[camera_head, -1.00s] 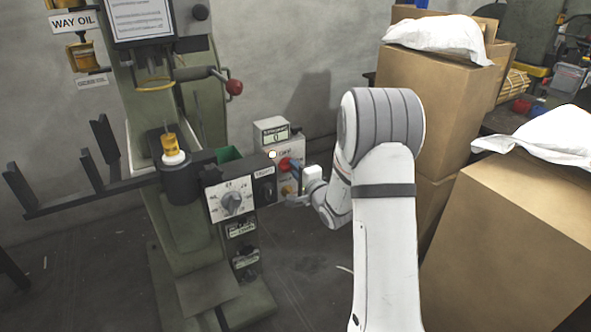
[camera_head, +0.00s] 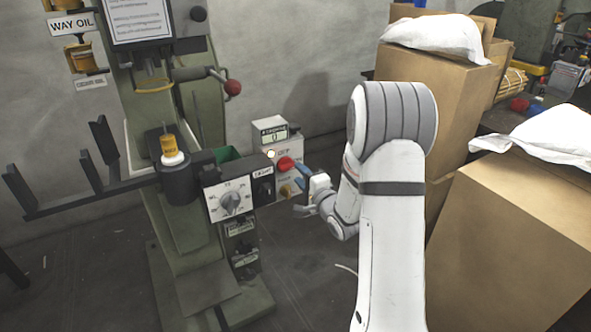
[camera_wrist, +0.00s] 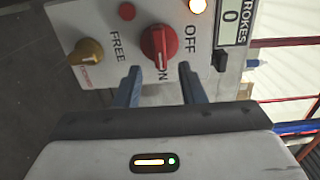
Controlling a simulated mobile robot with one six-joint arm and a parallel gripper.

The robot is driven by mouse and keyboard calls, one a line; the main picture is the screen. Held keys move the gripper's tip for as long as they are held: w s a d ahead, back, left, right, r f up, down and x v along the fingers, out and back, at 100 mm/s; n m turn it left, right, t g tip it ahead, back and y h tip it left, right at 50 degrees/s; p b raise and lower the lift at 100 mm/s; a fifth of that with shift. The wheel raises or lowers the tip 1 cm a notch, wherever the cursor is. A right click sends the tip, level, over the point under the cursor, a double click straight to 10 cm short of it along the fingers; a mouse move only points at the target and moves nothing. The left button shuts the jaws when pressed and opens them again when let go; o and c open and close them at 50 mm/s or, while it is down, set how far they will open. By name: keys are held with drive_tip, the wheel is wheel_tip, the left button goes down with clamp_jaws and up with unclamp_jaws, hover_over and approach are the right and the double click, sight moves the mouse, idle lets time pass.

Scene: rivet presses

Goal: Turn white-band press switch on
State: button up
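The press (camera_head: 196,220) is green, with a white ring (camera_head: 173,159) under a yellow piece at its middle. Its grey switch box (camera_head: 292,149) carries a red knob (camera_head: 286,163), which also shows in the wrist view (camera_wrist: 158,42). There, the white line on the knob points down toward the ON label (camera_wrist: 163,73); OFF (camera_wrist: 191,38) is to the right. A lamp (camera_wrist: 197,6) is lit. My gripper (camera_head: 300,183) is just right of the box. In the wrist view its blue fingers (camera_wrist: 160,87) are apart and empty, short of the knob.
A dial panel (camera_head: 231,199) sits left of the switch box. A counter (camera_head: 273,134) stands on top of the box. Cardboard boxes (camera_head: 505,240) with white bags stand to the right. The grey floor in front of the press is mostly clear.

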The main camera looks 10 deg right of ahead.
drive_tip(key=shift+v, duration=1.8)
